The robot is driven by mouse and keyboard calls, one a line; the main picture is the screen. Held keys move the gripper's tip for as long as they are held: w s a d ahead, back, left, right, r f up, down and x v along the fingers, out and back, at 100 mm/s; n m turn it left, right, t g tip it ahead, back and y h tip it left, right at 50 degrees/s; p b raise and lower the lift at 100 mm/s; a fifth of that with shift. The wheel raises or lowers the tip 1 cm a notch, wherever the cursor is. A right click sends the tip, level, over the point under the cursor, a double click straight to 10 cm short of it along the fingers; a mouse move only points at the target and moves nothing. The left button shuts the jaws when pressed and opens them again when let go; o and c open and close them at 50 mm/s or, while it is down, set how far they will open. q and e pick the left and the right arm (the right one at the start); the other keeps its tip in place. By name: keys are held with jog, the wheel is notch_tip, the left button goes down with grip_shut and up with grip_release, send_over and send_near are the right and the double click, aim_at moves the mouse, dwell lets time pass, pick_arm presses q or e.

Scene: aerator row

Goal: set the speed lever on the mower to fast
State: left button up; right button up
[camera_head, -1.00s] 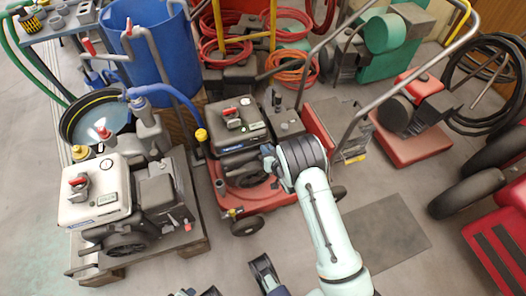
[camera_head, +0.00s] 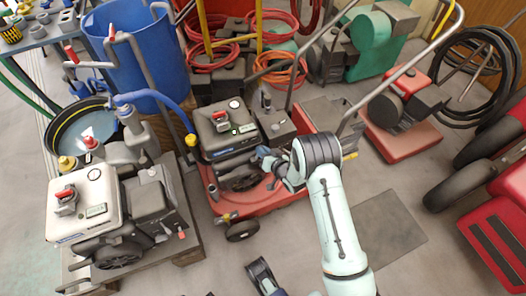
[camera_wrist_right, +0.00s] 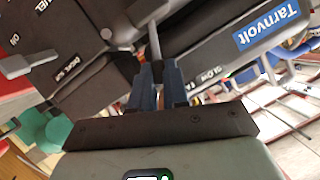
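The mower has a red deck (camera_head: 282,198) and a dark engine (camera_head: 222,128), in the middle of the head view. My right gripper (camera_head: 266,157) reaches the engine's near right side. In the right wrist view its two blue fingers (camera_wrist_right: 158,76) are close together, with the grey speed lever (camera_wrist_right: 153,38) running down between them. They look shut on its end. Beside the fingers the dark panel (camera_wrist_right: 205,76) reads SLOW, with the start of another word partly hidden. Dark parts, apparently of my left gripper (camera_head: 262,276), show at the bottom edge of the head view; its fingers are unclear.
A cream engine unit (camera_head: 85,205) stands on a pallet at left, near a blue barrel (camera_head: 130,60). The mower's handle (camera_head: 410,65) rises at right. A red machine (camera_head: 400,135) stands beyond it.

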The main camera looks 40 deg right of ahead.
jog(key=o, duration=0.4)
jog(key=shift+s, duration=0.1)
pick_arm(q)
jog(key=shift+g+h, duration=0.4)
jog(key=shift+g, duration=0.2)
jog(key=shift+s+d+r+p, duration=0.4)
jog(key=shift+s+r+p, duration=0.15)
jog(key=shift+s, duration=0.15)
jog(key=shift+s+d+r+p, duration=0.4)
jog(key=shift+s+r+p, duration=0.1)
jog(key=shift+s, duration=0.15)
jog(key=shift+s+d+r+p, duration=0.45)
jog(key=shift+s+r, duration=0.1)
jog(key=shift+s, duration=0.15)
pick_arm(e)
jog(key=shift+v, duration=6.6)
